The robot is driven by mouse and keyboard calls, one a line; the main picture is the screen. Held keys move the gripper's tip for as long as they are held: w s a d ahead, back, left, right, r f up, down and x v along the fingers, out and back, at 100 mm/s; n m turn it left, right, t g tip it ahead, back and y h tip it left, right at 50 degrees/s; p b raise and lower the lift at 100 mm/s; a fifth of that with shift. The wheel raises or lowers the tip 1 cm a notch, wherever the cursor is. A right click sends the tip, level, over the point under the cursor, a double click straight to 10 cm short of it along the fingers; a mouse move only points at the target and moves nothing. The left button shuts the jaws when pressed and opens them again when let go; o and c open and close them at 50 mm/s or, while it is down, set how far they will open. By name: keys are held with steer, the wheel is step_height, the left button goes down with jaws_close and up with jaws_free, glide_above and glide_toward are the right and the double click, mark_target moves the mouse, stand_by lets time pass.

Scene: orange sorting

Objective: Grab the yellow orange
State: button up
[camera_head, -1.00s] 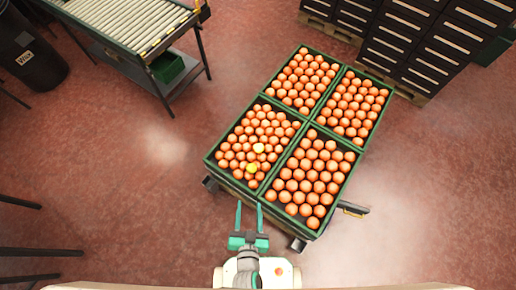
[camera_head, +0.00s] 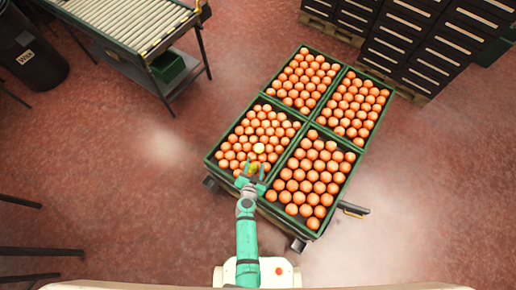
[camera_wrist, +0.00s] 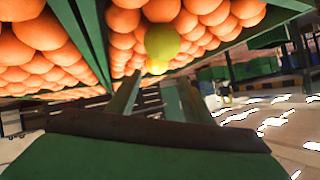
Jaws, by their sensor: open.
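Two yellow oranges lie among orange ones in the front-left crate (camera_head: 209,160). The upper one is a pale yellow orange (camera_head: 259,148). The lower one is a deeper yellow orange (camera_head: 252,168), partly hidden by my gripper (camera_head: 254,167). In the wrist view a large yellow-green orange (camera_wrist: 161,41) shows just beyond my gripper (camera_wrist: 157,80), with a second, brighter yellow orange (camera_wrist: 157,67) below it. My gripper is open, with nothing seen between its fingers. It is over the front edge of the crate, close to the lower yellow orange; I cannot tell whether they touch.
Three more crates of oranges adjoin it, including the front-right crate (camera_head: 337,212). They sit on a low cart with a dark handle (camera_head: 353,209). A roller conveyor (camera_head: 130,22) stands at upper left and dark drawer cabinets (camera_head: 405,45) at upper right. The floor between is clear.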

mark_target(259, 151)
steer(key=shift+w+d+f, duration=0.15)
steer(key=shift+w+d, duration=0.15)
steer(key=shift+w, duration=0.1)
steer(key=x, duration=0.5)
steer(key=shift+x, duration=2.65)
steer(key=shift+w, duration=0.1)
steer(key=shift+d, duration=0.2)
steer(key=c, duration=0.7)
